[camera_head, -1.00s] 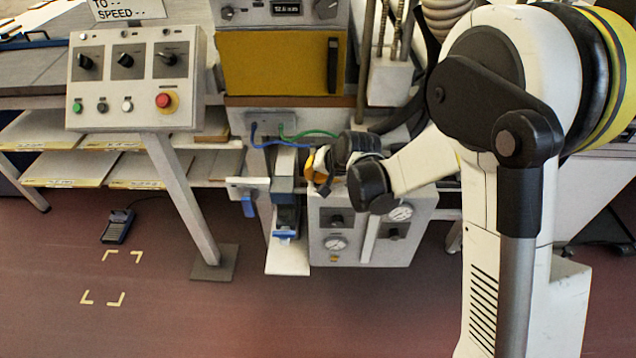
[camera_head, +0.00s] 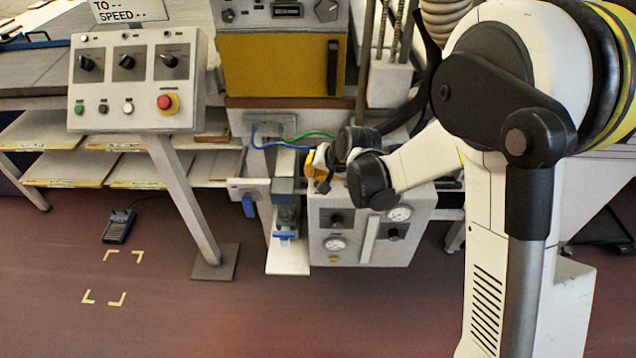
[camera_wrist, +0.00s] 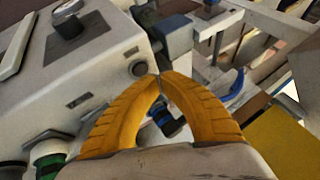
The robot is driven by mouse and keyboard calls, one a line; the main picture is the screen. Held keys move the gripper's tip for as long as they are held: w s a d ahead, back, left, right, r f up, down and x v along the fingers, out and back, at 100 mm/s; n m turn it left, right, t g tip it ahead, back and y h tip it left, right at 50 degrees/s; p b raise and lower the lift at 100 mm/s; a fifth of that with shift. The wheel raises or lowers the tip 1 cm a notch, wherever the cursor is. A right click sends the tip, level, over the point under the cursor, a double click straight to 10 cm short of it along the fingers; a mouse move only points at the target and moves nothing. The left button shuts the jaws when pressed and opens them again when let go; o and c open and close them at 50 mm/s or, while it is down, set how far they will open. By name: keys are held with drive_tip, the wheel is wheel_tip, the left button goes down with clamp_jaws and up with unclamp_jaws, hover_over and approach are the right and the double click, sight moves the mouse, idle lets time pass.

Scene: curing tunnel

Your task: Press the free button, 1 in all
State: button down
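My gripper (camera_wrist: 159,76) is shut and empty in the wrist view, its two yellow fingers meeting at the tips. A round dark button (camera_wrist: 138,69) sits on a pale box (camera_wrist: 105,60), just left of the fingertips; I cannot tell whether they touch, and its marking is unreadable. In the head view my gripper (camera_head: 319,167) is partly hidden by my wrist, above the pale box with gauges (camera_head: 400,248). A sloping control panel (camera_head: 138,85) at the left carries green (camera_head: 79,111), black (camera_head: 103,108) and white (camera_head: 128,107) buttons and a red mushroom button (camera_head: 165,102).
A dark clamp-like fixture (camera_head: 284,205) with a blue part stands left of the gauge box, close to my gripper. Blue and green hoses (camera_head: 270,143) run behind it. A yellow-fronted oven unit (camera_head: 280,65) rises above. A foot pedal (camera_head: 119,226) lies on the open floor.

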sight(315, 182)
drive_tip(key=shift+r+p, duration=1.7)
drive_tip(key=shift+r, duration=0.85)
